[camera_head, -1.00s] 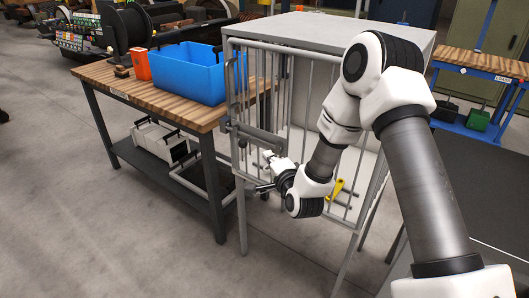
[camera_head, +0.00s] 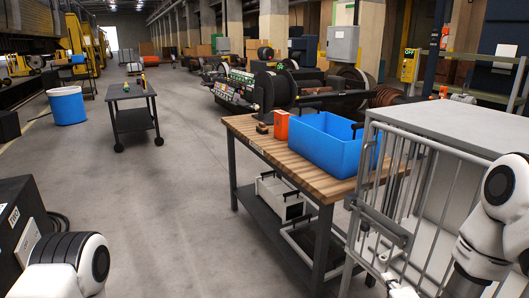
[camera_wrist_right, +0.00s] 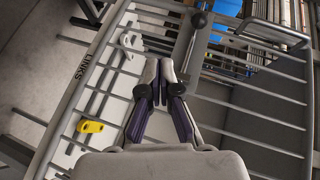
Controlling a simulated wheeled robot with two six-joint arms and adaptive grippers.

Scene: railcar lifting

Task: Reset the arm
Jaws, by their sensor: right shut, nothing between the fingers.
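My right arm (camera_head: 492,225) comes in at the lower right of the head view, in front of a grey barred cage (camera_head: 455,133). My right gripper (camera_head: 398,289) shows only partly at the bottom edge, close to the barred door. In the right wrist view my right gripper (camera_wrist_right: 162,68) is shut and empty, its dark fingers together over the bars. A lever with a dark round knob (camera_wrist_right: 199,19) stands just beyond the fingertips; I cannot tell whether they touch. My left arm (camera_head: 66,266) shows at the lower left; its gripper is out of the picture.
A wood-topped table (camera_head: 265,148) stands left of the cage with a blue bin (camera_head: 327,145) and an orange box (camera_head: 281,126). A yellow piece (camera_wrist_right: 90,127) lies behind the bars. A dark cart (camera_head: 132,101) and a blue barrel (camera_head: 67,106) stand farther off. The middle floor is open.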

